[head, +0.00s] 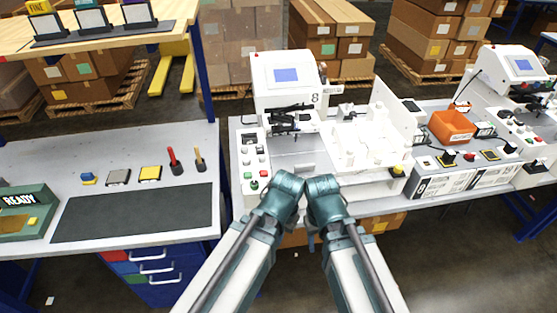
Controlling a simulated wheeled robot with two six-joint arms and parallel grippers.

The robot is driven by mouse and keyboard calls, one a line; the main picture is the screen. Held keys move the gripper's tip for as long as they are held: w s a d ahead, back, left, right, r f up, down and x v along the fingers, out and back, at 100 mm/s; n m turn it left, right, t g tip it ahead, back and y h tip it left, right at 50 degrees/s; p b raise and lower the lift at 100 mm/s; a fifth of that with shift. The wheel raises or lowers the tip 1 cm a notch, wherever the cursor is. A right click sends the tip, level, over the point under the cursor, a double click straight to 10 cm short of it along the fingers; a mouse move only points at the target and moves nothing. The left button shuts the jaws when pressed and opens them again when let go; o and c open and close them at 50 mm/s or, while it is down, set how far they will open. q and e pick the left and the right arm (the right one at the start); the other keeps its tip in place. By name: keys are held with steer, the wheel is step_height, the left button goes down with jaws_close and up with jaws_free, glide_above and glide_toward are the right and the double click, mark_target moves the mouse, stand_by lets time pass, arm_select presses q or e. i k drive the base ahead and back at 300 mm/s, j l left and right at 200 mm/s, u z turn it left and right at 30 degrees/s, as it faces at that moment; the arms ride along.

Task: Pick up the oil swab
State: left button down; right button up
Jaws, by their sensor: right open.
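Two small upright-handled tools stand on the grey bench at the left, one with a red handle (172,157) and one with a tan handle (198,158), each in a dark base. One may be the oil swab; I cannot tell which. Both my arms reach up from the bottom centre, with teal joints close together in front of the white machine. My right gripper (312,240) shows only as a small part low between the arms, open and well to the right of the tools. My left gripper is hidden behind the arms.
A blue item (88,178), grey pad (118,177) and yellow pad (150,173) lie left of the tools. A dark mat (135,213) covers the bench front, beside a green READY box (25,210). White plotter 8 (285,80) stands ahead; an orange bin (453,127) is right.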

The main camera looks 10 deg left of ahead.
mark_target(196, 148)
steer(key=i+j+u, duration=0.1)
steer(key=j, duration=0.25)
steer(key=i+j+u, duration=0.15)
steer(key=j, duration=0.25)
steer(key=i+j+u, duration=0.1)
steer(key=i+j, duration=0.15)
steer(key=i+j+u, duration=0.2)
steer(key=i, duration=0.25)
